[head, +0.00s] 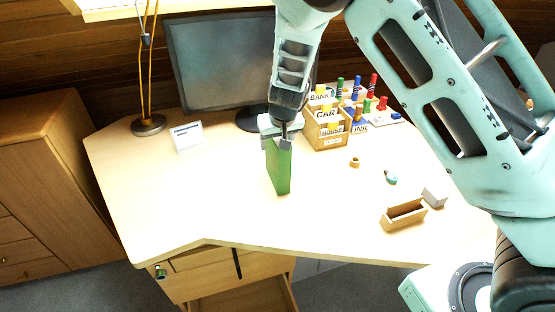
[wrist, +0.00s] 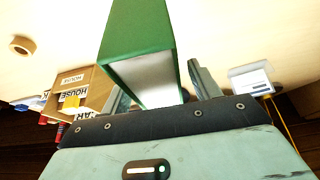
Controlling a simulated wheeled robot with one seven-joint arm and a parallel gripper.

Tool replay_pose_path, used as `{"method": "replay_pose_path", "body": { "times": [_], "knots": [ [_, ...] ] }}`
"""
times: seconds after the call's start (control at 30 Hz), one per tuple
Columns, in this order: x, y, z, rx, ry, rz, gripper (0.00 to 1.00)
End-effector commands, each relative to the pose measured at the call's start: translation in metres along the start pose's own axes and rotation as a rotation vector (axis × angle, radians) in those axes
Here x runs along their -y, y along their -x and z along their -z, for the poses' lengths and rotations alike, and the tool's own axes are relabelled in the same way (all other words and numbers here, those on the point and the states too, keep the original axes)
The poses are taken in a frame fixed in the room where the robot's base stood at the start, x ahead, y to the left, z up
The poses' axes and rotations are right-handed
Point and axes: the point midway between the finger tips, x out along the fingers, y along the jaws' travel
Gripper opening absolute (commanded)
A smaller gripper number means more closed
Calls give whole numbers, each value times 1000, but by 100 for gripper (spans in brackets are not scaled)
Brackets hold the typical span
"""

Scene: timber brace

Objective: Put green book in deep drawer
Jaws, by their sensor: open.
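The green book (head: 279,168) stands upright on the desk near its middle. My gripper (head: 279,142) is at the top of the book, pointing down. In the wrist view the book (wrist: 138,38) lies between my two open fingers (wrist: 160,88), with gaps beside it. The deep drawer (head: 240,298) under the desk's front edge appears pulled out at the bottom of the head view. Its inside is only partly in view.
A monitor (head: 220,65) stands behind. A wooden card box (head: 326,130) and coloured stamps (head: 367,100) are right of the book. A small wooden tray (head: 404,215) sits at the front right. The desk's front left is clear.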

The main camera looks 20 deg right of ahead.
Motion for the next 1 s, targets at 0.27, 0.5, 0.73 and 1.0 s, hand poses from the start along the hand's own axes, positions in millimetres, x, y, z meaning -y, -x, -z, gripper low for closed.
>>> {"method": "replay_pose_path", "body": {
  "times": [0.27, 0.5, 0.73, 1.0],
  "knots": [
    [0, 0, 0, 0, 0, 0, 9],
    [0, 1, 1, -2, -1, 0, 0],
    [0, 9, 5, -4, 0, -1, 0],
    [1, 57, 25, -7, 2, 2, 0]
  ]
}}
